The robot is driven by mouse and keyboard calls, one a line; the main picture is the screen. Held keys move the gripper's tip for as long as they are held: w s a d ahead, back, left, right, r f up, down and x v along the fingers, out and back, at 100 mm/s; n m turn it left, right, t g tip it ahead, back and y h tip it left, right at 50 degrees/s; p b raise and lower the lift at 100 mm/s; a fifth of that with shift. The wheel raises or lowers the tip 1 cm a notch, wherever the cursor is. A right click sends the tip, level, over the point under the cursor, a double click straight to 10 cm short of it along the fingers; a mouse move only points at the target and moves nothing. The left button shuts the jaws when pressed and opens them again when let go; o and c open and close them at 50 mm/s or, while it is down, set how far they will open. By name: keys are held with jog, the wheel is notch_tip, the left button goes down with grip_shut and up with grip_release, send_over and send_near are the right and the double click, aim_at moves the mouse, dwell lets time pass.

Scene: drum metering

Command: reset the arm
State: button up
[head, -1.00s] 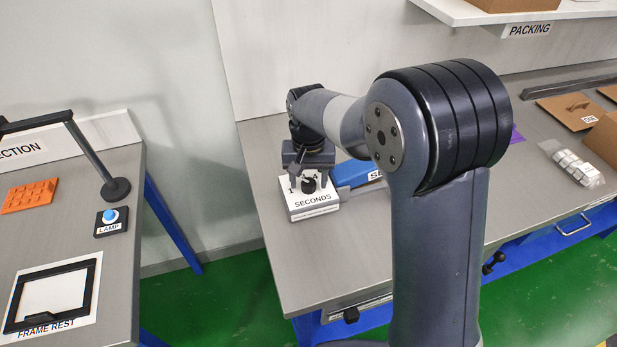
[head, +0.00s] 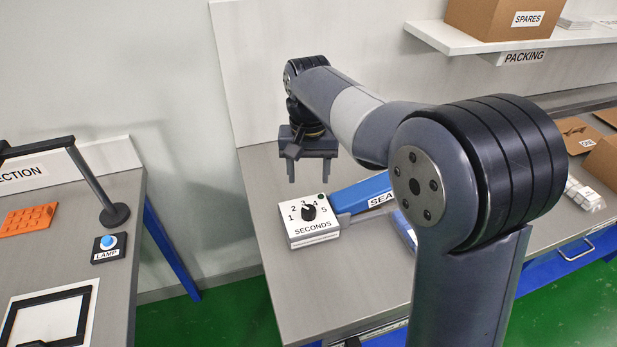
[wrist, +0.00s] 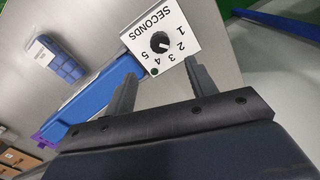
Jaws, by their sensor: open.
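My gripper (head: 309,170) is open and empty. In the head view it hangs above the packing bench, over and behind the white SECONDS dial box (head: 312,228). The box has a black knob (head: 309,212) and a scale numbered 1 to 5. In the wrist view the SECONDS box (wrist: 186,29) lies beyond the two spread fingers, with its knob (wrist: 159,42) clear of them. The knob's white pointer mark is near 2 or 3 in the wrist view, but I cannot tell exactly. My arm reaches across the right of the head view and hides part of the bench.
A blue SEAL bar (head: 362,195) adjoins the box. A shelf (head: 470,44) with a SPARES carton (head: 497,18) hangs at the back right. At left, the inspection table carries a lamp button (head: 108,243), an orange tray (head: 27,220) and a black frame (head: 45,322). The bench front-left is bare.

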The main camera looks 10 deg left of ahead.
aim_at(309, 209)
notch_tip(309, 209, down, 10)
jog(key=shift+f, duration=0.5)
jog(key=shift+n, duration=0.3)
jog(key=shift+r, duration=0.1)
dwell(0.3)
